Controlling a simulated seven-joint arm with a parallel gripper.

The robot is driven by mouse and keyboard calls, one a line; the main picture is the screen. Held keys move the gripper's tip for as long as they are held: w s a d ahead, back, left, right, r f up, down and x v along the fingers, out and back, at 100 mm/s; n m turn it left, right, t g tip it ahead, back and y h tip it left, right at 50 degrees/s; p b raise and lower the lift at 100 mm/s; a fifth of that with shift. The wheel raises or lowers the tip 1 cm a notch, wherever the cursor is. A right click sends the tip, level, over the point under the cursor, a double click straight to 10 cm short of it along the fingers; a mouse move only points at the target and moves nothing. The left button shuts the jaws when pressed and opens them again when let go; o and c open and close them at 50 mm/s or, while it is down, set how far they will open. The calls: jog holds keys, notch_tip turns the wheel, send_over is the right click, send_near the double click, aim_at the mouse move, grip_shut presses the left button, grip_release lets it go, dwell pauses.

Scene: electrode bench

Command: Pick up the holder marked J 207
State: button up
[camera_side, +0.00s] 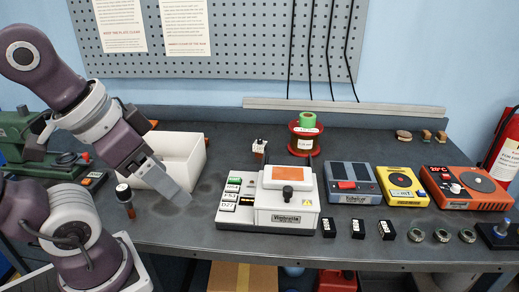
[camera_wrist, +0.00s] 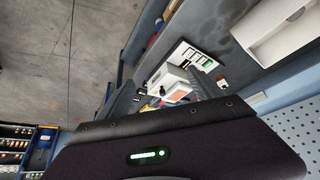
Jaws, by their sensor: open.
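My gripper (camera_side: 180,194) is open and empty, held above the bench in front of the white bin. Its grey fingers also show in the wrist view (camera_wrist: 166,92). Three small black holders with pale labels stand in a row at the front of the bench: a left one (camera_side: 328,227), a middle one (camera_side: 358,229) and a right one (camera_side: 387,230). Their markings are too small to read, so I cannot tell which one, if any, is J 207. The white Vimbrella-like device (camera_side: 290,216) has several small label plates (camera_side: 230,195) on its left side, one seeming to read D27.
A red spool (camera_side: 305,140), a grey device (camera_side: 352,180), a yellow device (camera_side: 401,185) and an orange device (camera_side: 466,187) line the bench. Metal rings (camera_side: 441,236) lie at front right.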

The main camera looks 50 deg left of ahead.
jog(key=shift+c, duration=0.5)
jog(key=n+t+y, duration=0.1)
jog(key=t, duration=0.7)
send_over(258, 141)
jog(key=s, duration=0.4)
notch_tip(258, 141, down, 13)
jog(key=f, duration=0.7)
jog(key=shift+w+d+f, duration=0.15)
jog(key=shift+w+d, duration=0.05)
jog(key=x, duration=0.5)
jog(key=shift+a, duration=0.1)
grip_shut()
